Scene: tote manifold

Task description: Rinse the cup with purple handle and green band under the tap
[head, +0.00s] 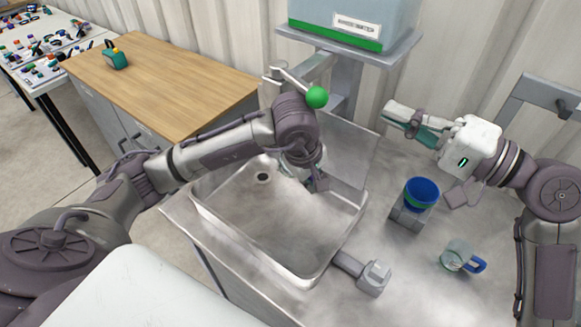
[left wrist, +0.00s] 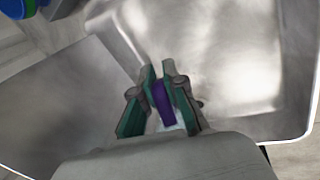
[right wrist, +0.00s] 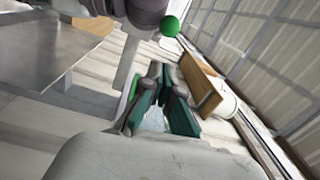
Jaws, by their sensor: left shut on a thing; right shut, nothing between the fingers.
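My left gripper (head: 312,180) is down over the sink (head: 345,238), below the tap (head: 290,78) with its green ball knob (head: 317,97). In the left wrist view its fingers (left wrist: 160,75) are shut on a purple strip, the purple handle of the cup (left wrist: 162,103). The cup's body and green band are hidden by the gripper and arm, so its tilt cannot be told. The tap's outlet is hidden behind my left arm. My right gripper (head: 400,115) is shut and empty above the counter, right of the sink; it also shows in the right wrist view (right wrist: 163,75).
A blue cup with a green band (head: 421,192) stands on a grey block right of the sink. A clear cup with a blue handle (head: 460,255) stands nearer. A grey fitting (head: 372,278) is by the sink's front right. A tank (head: 350,20) is on a shelf behind.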

